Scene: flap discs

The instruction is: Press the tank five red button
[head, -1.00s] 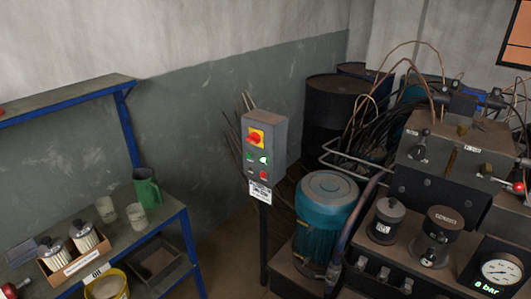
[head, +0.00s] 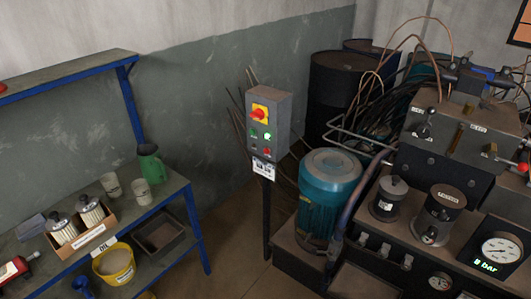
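A grey control box (head: 283,122) stands on a dark post left of the machine. Its front carries a red rotary switch on a yellow plate (head: 260,111), small green buttons (head: 253,133), a small bright lamp (head: 267,135) and a small red button (head: 267,152). A white label (head: 263,169) hangs below the box; its print is too small to read. No marking that reads tank five can be made out. Neither of my grippers shows in the head view.
A blue-framed bench (head: 165,198) at left holds a green jug (head: 151,164), cups and a box of filters (head: 80,228). A yellow bucket (head: 115,264) sits below. A teal motor (head: 330,185) and a hydraulic unit with a gauge (head: 501,248) stand right. Floor before the post is open.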

